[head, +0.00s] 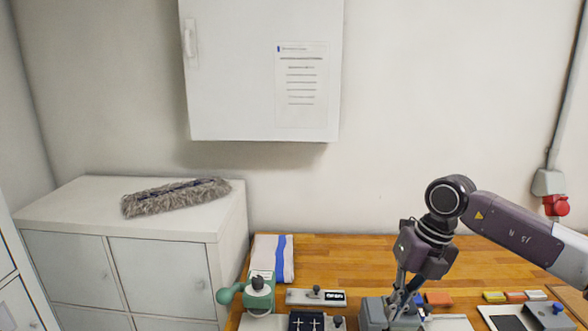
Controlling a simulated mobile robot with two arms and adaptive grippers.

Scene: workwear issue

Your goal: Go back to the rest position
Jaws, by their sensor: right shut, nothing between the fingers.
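My right arm comes in from the right and its gripper (402,296) points down over the wooden worktop. The gripper is shut with nothing visible held in it. It is in front of or just above a grey box-like item (373,313); I cannot tell whether they touch. My left gripper is not in view.
On the worktop (350,255) stand a green hand press (260,292), a folded white cloth with a blue stripe (272,258), a grey plate with a knob and an "OPEN" label (314,297), and small coloured blocks (514,296). A white cabinet (258,65) hangs above. A low cabinet (120,225) with a duster (176,197) stands left.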

